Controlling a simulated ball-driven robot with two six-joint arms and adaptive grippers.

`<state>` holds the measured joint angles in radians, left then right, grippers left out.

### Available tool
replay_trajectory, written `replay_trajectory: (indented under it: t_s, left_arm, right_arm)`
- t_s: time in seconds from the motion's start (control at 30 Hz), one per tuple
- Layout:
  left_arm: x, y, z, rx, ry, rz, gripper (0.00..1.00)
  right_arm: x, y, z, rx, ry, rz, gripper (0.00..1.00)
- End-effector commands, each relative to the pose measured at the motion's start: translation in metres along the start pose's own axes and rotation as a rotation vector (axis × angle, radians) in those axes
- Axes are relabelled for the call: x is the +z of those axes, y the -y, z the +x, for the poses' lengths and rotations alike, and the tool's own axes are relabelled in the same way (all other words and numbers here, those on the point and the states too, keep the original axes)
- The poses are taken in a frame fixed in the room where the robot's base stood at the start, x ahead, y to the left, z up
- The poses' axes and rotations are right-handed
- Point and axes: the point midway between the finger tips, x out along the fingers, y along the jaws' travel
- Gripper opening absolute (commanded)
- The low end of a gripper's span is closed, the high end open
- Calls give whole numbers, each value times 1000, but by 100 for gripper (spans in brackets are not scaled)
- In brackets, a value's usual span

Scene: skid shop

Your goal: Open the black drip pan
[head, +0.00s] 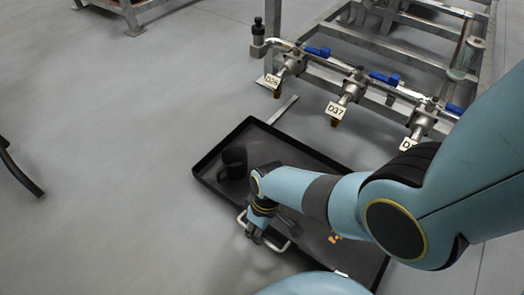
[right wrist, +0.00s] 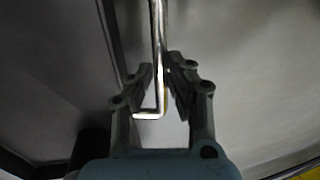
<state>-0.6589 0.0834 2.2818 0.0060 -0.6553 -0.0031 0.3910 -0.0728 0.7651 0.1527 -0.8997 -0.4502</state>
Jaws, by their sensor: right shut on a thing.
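The black drip pan (head: 265,143) is a shallow rectangular tray low over the floor, in front of and below the valve row. A pale metal bar handle (head: 285,246) runs along its near side. My right gripper (head: 255,236) is at this handle, and the arm covers much of the pan's middle and right. In the right wrist view, the fingers (right wrist: 161,72) are shut around the handle bar (right wrist: 157,25), near its bent end. My left gripper is not in view.
A black mug-like container (head: 232,163) and small orange bits (head: 334,238) lie in the pan. Tagged valves (head: 346,92) with blue levers stand behind it on a metal frame (head: 415,55). A metal strip (head: 283,110) shows behind the pan. Floor to the left is mostly clear.

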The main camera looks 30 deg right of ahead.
Motion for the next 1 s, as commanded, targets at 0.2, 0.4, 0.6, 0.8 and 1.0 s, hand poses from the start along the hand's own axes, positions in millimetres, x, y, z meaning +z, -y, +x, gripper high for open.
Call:
replay_trajectory:
  t_s: [0.2,0.4,0.6,0.8,1.0]
  left_arm:
    - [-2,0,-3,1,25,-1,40]
    - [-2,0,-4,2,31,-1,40]
    - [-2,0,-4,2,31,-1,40]
    - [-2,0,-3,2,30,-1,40]
    - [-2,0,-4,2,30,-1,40]
  right_arm:
    - [0,16,3,-4,0,1,0]
    - [0,18,4,-2,-1,1,0]
    - [0,18,4,-2,-1,1,0]
    - [0,17,4,-1,-1,1,38]
    - [0,16,4,0,-1,0,38]
